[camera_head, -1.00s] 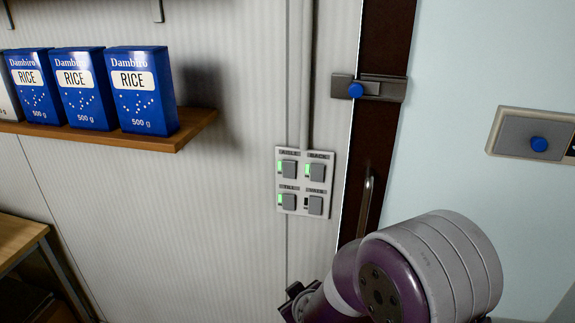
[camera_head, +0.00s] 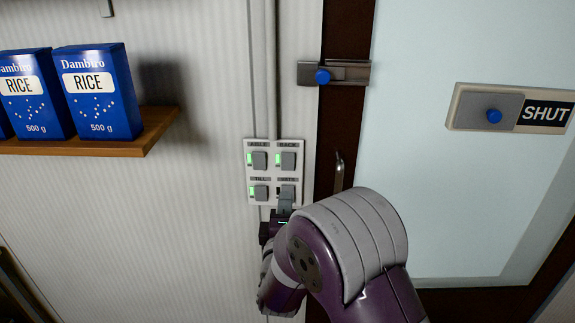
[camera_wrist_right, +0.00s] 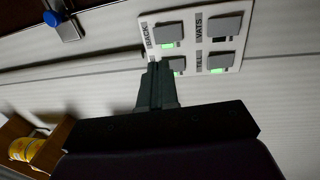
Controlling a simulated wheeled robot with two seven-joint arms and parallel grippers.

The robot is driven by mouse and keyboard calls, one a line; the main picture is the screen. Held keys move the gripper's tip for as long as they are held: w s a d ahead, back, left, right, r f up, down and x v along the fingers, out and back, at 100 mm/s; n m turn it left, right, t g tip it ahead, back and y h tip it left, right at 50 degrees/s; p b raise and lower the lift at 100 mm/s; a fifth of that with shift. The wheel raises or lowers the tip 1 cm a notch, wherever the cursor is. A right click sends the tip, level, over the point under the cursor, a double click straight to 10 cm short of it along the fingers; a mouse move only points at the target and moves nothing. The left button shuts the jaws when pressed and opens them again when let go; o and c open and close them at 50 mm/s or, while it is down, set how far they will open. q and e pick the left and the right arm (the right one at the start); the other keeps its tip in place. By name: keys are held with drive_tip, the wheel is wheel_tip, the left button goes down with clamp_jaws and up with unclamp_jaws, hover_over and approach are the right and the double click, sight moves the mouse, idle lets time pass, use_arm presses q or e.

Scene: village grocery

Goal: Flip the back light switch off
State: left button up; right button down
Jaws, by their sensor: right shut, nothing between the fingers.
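The switch panel (camera_head: 274,147) is a pale plate on the wall with a two-by-two set of grey switches. The back switch (camera_head: 288,160) is at the upper right, with a green light lit beside it. It also shows in the wrist view (camera_wrist_right: 168,29), at the panel's upper left, its green light lit. My right gripper (camera_head: 286,201) is shut and empty, just in front of the panel's lower right switch, below the back switch. In the wrist view its fingers (camera_wrist_right: 158,75) partly cover another switch; I cannot tell whether they touch anything. My left gripper is out of view.
A wooden shelf (camera_head: 120,148) with blue rice boxes (camera_head: 103,90) is at the left. Right of the panel stand a dark door frame, a handle (camera_head: 339,168), a bolt with a blue knob (camera_head: 322,76) and a SHUT sign (camera_head: 546,113) on the pale door.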

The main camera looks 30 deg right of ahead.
sight(289, 157)
drive_tip(key=p+x, duration=0.3)
drive_tip(key=x, duration=0.8)
drive_tip(key=shift+w+d+r+p, duration=0.1)
drive_tip(key=shift+d+p, duration=0.05)
drive_tip(key=shift+p, duration=0.2)
drive_tip(key=shift+w+d, duration=0.25)
drive_tip(key=shift+w, duration=0.15)
drive_tip(key=shift+w, duration=0.1)
drive_tip(key=shift+r, duration=0.15)
